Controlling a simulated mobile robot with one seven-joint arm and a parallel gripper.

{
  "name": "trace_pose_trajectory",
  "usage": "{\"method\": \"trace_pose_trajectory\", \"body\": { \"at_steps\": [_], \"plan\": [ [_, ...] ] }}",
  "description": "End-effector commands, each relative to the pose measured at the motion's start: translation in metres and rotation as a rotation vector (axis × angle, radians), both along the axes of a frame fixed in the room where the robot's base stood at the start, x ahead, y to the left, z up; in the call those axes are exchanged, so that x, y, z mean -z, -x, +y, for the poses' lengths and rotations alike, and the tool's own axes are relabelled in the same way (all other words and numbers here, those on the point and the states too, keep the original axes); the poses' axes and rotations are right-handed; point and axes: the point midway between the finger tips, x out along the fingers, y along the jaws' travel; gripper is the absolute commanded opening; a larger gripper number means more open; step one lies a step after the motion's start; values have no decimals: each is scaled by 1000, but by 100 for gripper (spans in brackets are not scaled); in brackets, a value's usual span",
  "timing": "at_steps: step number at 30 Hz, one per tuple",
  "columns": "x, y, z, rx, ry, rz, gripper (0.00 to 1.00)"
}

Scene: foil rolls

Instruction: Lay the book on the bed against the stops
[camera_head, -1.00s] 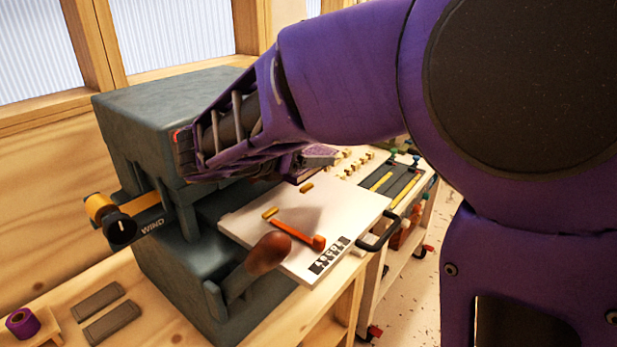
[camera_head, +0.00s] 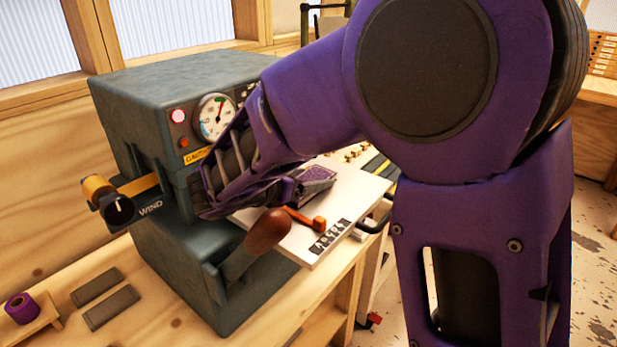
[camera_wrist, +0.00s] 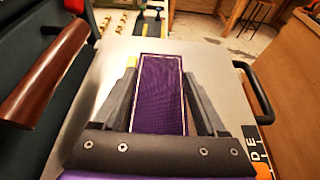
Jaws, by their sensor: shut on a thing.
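A thin purple book (camera_wrist: 160,95) with a pale gold border lies between my gripper's fingers. My gripper (camera_wrist: 160,72) is shut on it and holds it over the white bed (camera_wrist: 95,75) of the grey press. The book also shows at the gripper's end in the head view (camera_head: 318,174). I cannot tell whether it touches the bed. An orange bar (camera_head: 305,218) lies on the bed's near part. My arm hides the other stops in the head view.
The grey press (camera_head: 170,90) with its gauge (camera_head: 214,117) stands left of my gripper. Its brown lever grip (camera_head: 268,230) rises close beside the bed. A black handle (camera_wrist: 256,92) is at the bed's right. Two grey bars (camera_head: 111,307) and a purple roll (camera_head: 22,307) lie on the bench.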

Motion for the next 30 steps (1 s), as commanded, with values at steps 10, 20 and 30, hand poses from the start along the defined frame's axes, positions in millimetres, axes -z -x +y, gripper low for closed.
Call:
{"method": "trace_pose_trajectory", "body": {
  "at_steps": [10,20,30],
  "plan": [
    [2,0,0,0,1,1,100],
    [-11,16,14,-5,-1,-1,100],
    [-39,69,54,-5,-1,-1,100]
  ]
}}
